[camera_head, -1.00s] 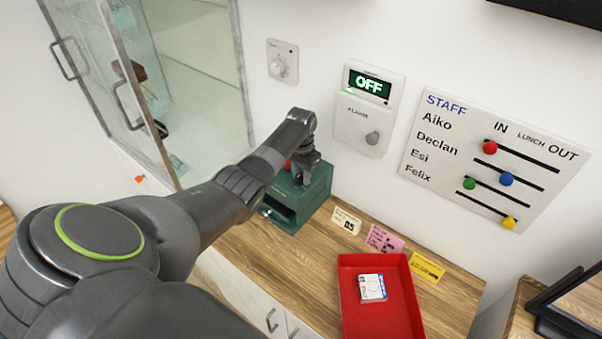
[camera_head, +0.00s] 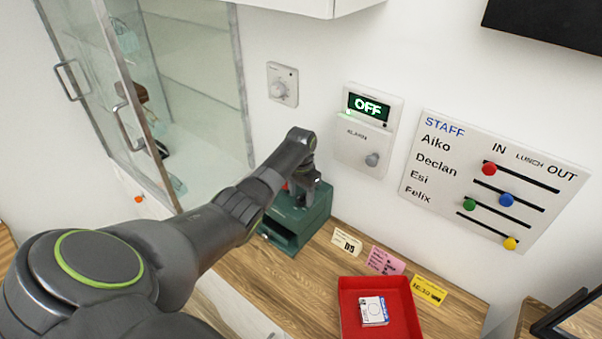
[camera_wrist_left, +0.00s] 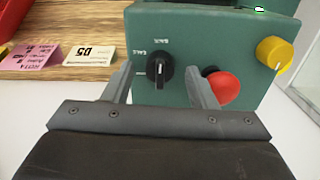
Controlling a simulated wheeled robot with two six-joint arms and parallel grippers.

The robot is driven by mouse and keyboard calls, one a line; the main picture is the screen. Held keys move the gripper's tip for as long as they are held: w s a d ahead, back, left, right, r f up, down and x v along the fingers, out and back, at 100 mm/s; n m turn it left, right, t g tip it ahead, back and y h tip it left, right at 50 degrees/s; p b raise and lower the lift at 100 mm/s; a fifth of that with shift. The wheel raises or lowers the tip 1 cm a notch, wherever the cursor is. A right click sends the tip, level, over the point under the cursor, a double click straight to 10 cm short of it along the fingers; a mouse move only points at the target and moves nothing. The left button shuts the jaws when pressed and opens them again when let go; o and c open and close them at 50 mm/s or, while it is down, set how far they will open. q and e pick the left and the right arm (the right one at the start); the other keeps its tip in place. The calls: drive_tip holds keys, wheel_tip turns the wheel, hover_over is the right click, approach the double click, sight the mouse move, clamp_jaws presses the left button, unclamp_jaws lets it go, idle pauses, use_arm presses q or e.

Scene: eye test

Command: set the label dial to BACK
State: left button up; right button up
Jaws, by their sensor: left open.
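A green box-shaped machine (camera_head: 312,222) stands on the wooden counter against the wall. In the left wrist view its green face (camera_wrist_left: 225,35) carries a black dial (camera_wrist_left: 160,71), a red button (camera_wrist_left: 224,87) and a yellow knob (camera_wrist_left: 274,52). The dial's grip bar stands upright in that picture; small white labels sit above and left of it, too small to read surely. My left gripper (camera_head: 304,192) is over the machine. In the wrist view its open fingers (camera_wrist_left: 160,80) are one on each side of the dial, with nothing held. My right gripper is not in view.
A red tray (camera_head: 350,310) holds a white box (camera_head: 374,310). Cards, including a pink one (camera_head: 385,261) and a yellow one (camera_head: 429,290), stand by the wall. An alarm panel (camera_head: 366,130) reading OFF, a thermostat (camera_head: 283,84) and a staff board (camera_head: 490,185) are on the wall.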

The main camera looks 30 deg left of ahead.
use_arm(q)
wheel_tip(320, 180, up, 12)
drive_tip(key=b, duration=0.3)
wheel_tip(320, 180, up, 5)
drive_tip(key=p, duration=0.3)
hover_over(301, 195)
drive_tip(key=shift+s+f, duration=0.1)
